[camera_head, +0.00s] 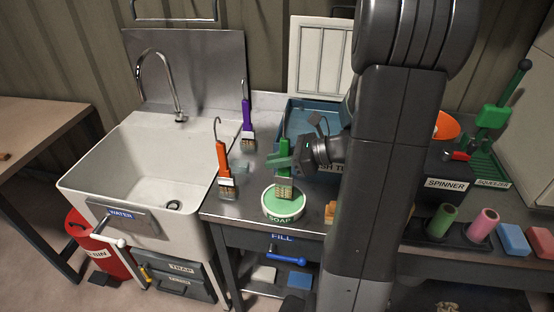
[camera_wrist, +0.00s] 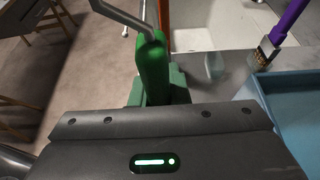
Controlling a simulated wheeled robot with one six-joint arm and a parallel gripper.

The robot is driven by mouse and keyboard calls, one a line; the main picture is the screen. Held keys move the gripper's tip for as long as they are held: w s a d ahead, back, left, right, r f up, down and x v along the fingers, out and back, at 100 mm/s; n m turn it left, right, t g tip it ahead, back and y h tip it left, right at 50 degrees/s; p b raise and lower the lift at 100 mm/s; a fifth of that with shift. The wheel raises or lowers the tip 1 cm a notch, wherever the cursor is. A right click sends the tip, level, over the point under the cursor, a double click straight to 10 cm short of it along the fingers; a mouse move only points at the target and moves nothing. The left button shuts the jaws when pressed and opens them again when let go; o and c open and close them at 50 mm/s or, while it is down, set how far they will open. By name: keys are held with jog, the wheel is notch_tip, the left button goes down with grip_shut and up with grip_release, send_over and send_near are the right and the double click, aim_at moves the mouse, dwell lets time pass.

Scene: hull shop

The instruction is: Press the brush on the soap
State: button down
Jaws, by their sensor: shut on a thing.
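My gripper (camera_head: 281,162) is shut on the handle of a green brush (camera_head: 285,149), held upright with its bristles down. The green handle also shows between the jaws in the wrist view (camera_wrist: 152,62). The bristles overlap the pale soap in the head view. I cannot tell whether they press on it or hover just above. The wrist view does not show the bristles or the soap.
An orange brush (camera_head: 223,160) and a purple brush (camera_head: 247,115) stand left of the soap, by the white sink (camera_head: 90,178). A blue tub (camera_head: 295,112) is behind, partly hidden by my arm. The spinner (camera_head: 446,180) and several rollers and sponges are on the right.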

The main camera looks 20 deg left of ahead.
notch_tip(320, 180, up, 5)
jog(key=p, duration=0.4)
jog(key=shift+r, duration=0.15)
jog(key=shift+w, duration=0.1)
dwell(0.4)
